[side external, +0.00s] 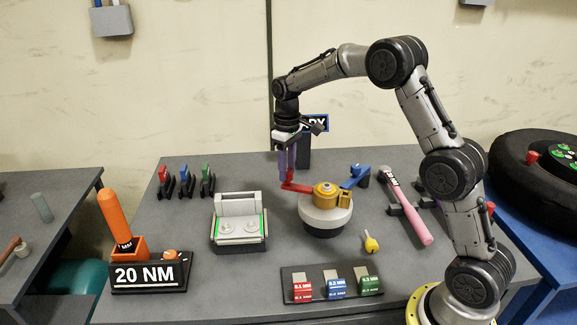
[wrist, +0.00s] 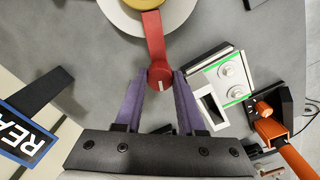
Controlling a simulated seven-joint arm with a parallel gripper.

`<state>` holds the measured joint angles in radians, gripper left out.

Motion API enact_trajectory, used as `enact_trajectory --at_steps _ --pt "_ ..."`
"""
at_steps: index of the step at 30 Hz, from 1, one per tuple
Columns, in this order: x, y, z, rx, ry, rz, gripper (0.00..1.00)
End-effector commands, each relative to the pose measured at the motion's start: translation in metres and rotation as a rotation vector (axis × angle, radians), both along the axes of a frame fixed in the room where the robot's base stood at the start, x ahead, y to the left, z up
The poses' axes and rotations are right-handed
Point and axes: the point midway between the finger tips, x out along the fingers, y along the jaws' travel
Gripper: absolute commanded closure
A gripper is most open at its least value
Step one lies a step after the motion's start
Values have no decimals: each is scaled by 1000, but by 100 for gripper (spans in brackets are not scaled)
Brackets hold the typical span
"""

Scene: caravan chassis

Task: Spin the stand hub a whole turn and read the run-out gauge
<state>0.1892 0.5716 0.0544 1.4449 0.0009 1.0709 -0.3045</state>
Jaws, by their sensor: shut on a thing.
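The stand hub is a pale round drum (side external: 325,216) on a dark base, with a yellow centre (side external: 333,198) on top. A red crank arm (side external: 299,187) sticks out from the yellow centre to the left. My gripper (side external: 286,177) comes down from above with its purple fingers shut on the outer end of the red arm. In the wrist view the fingers (wrist: 160,80) stand either side of the red arm's round end, which has a white mark. A blue piece (side external: 355,175) stands at the hub's right; whether it is the gauge I cannot tell.
A grey fixture with green edges (side external: 239,222) stands left of the hub. An orange-handled tool with a 20 NM sign (side external: 146,275) is front left. Coloured blocks (side external: 333,285) sit on a front tray. A pink-handled tool (side external: 412,220) lies right.

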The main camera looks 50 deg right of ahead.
Motion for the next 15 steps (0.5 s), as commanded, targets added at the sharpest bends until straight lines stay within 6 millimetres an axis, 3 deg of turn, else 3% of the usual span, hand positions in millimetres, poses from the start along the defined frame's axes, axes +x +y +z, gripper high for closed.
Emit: enact_trajectory --at_steps 15 --pt "-29 42 2 -2 -3 464 100"
